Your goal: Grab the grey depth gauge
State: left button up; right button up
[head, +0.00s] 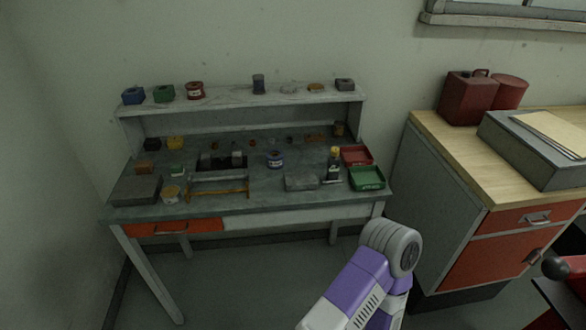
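A worn grey workbench (270,200) with a raised back shelf (225,98) stands against the wall. I cannot pick out the grey depth gauge with certainty. Small grey items on the bench include a flat grey piece (301,179) right of the middle and a small grey shape (237,158) in or behind a dark box-like fixture (210,163). A purple and white link of my arm with a grey round joint rises at the bottom, in front of the bench. Neither of my grippers shows.
A dark grey block (136,189) lies at the bench's left. Red (356,155) and green (366,177) trays, a dark bottle (334,164) and a blue-purple tin (275,159) stand right of middle. A wood-topped cabinet (475,170) with a red can (466,98) stands to the right.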

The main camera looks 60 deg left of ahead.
aim_at(332, 177)
jog(key=u, duration=1.9)
jog(key=k, duration=0.65)
jog(key=u, duration=0.9)
jog(key=i, duration=1.2)
jog(key=z, duration=0.3)
